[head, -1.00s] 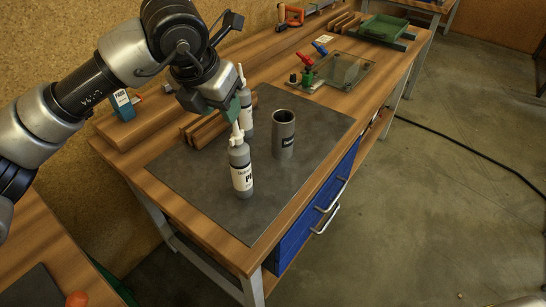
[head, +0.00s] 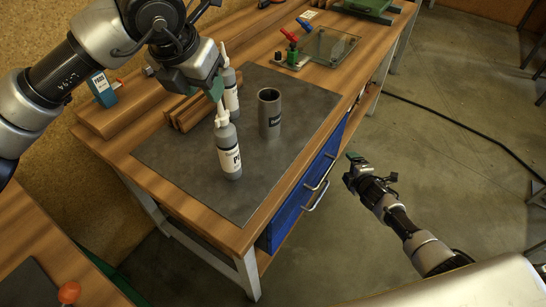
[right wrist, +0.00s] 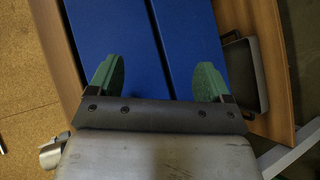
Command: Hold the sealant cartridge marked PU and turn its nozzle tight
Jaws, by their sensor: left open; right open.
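The sealant cartridge marked PU (head: 229,152) stands upright on the dark mat near its front left part. Its pale nozzle (head: 221,114) points up. A second, similar cartridge (head: 230,92) stands behind it, its label hidden from me. My left gripper (head: 216,90) is open, its green fingertips close to the PU cartridge's nozzle; I cannot tell whether they touch it. My right gripper (head: 352,167) is open and empty, out beyond the bench's right side. In the right wrist view its green fingers (right wrist: 158,80) are wide apart in front of the blue drawers.
A grey open tube (head: 269,115) stands on the mat (head: 180,170) right of the cartridges. Wooden strips (head: 190,112) lie behind. Blue drawers (head: 308,190) with protruding handles (head: 317,195) face the right arm. A clear plate (head: 332,46) and clamps lie farther back.

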